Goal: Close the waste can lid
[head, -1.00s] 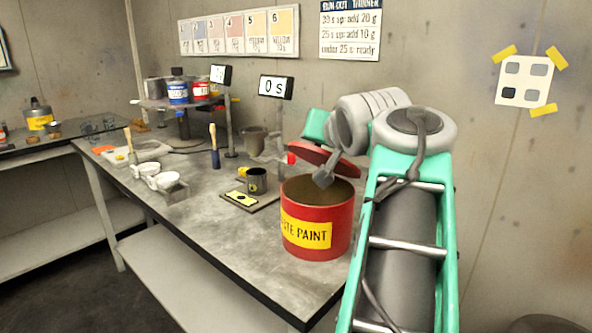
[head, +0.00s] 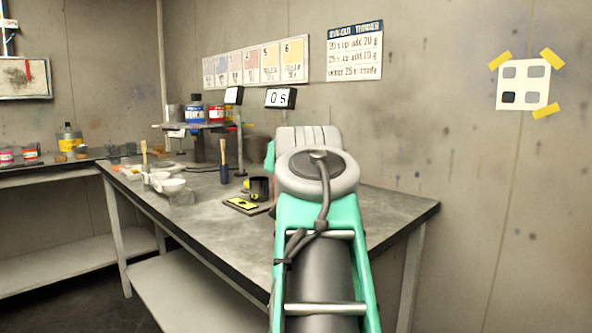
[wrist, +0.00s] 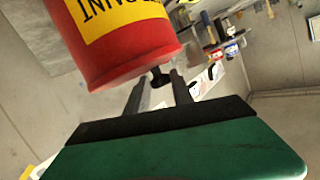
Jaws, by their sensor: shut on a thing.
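The red waste can (wrist: 115,45) with a yellow label fills the upper left of the tilted wrist view. Its end nearest my fingers is a rounded red edge; from this angle I cannot see into it or tell how far the lid is closed. My gripper (wrist: 160,85) is at that edge, its two grey fingers on either side of a small dark knob (wrist: 160,75), which looks like the lid's. In the head view my arm hides the can, the lid and my fingers.
The grey bench (head: 395,210) has clear room at its right end. A display (head: 280,98) on a post and a wall stand behind.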

